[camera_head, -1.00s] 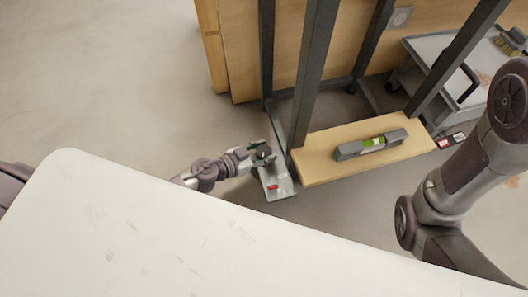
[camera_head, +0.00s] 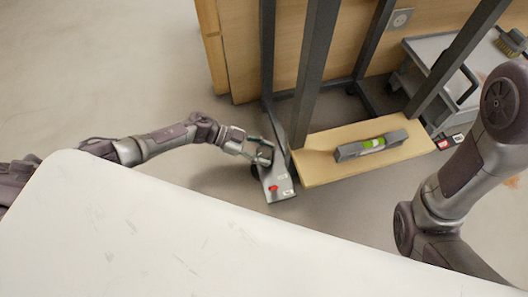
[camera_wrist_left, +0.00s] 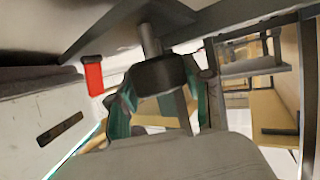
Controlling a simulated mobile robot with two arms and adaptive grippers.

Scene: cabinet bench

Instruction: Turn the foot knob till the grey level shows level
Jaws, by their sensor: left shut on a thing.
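The foot knob (camera_wrist_left: 160,75) is a dark round knob on a metal stem under the frame, seen in the left wrist view. My left gripper (camera_head: 263,154) is at the foot of the dark frame; its green-edged fingers lie on both sides of the knob in the wrist view (camera_wrist_left: 163,100), shut on it. The gripper hides most of the knob in the head view. The grey level (camera_head: 349,152), with a bright green vial, lies on the wooden board. Its bubble is too small to read. My right arm shows at the right, but its gripper is out of view.
The wooden board (camera_head: 315,172) sits low within the dark frame (camera_head: 312,75). A grey plate (camera_head: 279,192) with a red part (camera_head: 273,188) lies by the foot. A white tabletop (camera_head: 190,240) fills the front. A grey cart (camera_head: 432,50) stands behind right.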

